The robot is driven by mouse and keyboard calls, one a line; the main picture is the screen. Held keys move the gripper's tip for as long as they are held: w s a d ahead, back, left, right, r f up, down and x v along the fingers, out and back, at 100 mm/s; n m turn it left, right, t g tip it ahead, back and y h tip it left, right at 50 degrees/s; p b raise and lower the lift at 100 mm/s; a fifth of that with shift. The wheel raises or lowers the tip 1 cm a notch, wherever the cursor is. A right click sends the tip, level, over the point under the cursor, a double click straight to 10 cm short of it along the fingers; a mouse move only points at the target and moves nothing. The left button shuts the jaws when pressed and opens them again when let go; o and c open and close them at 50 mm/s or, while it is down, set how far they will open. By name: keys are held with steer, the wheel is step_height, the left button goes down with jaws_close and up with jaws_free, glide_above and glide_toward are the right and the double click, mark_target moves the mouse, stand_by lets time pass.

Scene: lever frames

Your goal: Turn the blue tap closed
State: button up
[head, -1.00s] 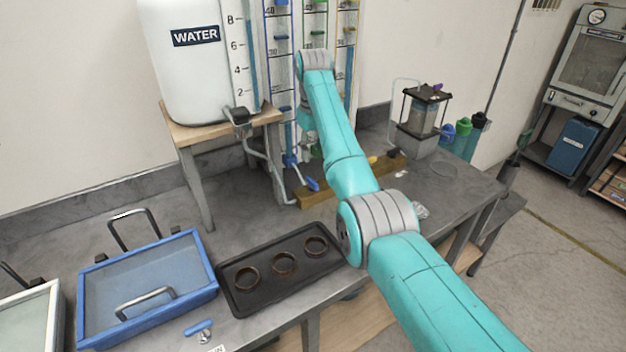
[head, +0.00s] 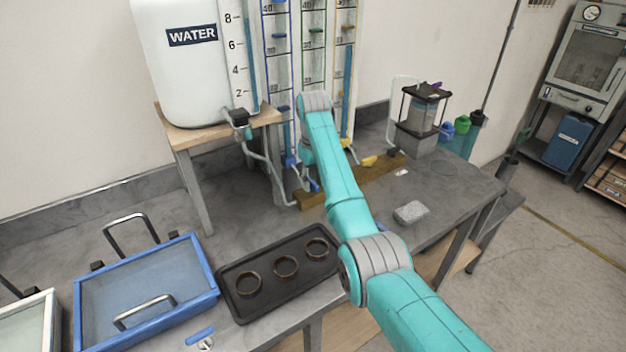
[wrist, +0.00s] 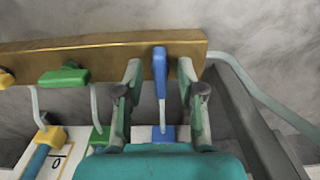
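The blue tap (wrist: 160,75) has a long blue handle that stands crosswise to the brass-coloured bar (wrist: 100,58) in the wrist view. My gripper (wrist: 159,68) is open, with one finger on each side of the blue handle. Gaps show between the handle and both fingers, so it is not gripped. In the head view part of the blue handle (head: 314,185) shows beside the bar, below my wrist. My fingers are mostly hidden there by the arm.
A green tap (wrist: 64,76) is left of my left finger, its handle lying along the bar, with a yellow tap (wrist: 6,78) further left. The water tank (head: 185,65) stands on a wooden stand (head: 190,133). A black tray (head: 240,310) lies in front.

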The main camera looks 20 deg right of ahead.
jaws_close()
steer(key=shift+m, duration=0.3)
steer(key=m, duration=0.3)
steer(key=shift+a+m, duration=0.15)
steer(key=shift+m, duration=0.15)
steer(key=m, duration=0.4)
steer(key=shift+a+m, duration=0.15)
steer(key=shift+m, duration=0.15)
steer(key=m, duration=0.4)
steer(key=shift+w+a, duration=0.1)
steer(key=shift+w+m, duration=0.1)
steer(key=shift+m, duration=2.4)
steer(key=shift+r, duration=0.1)
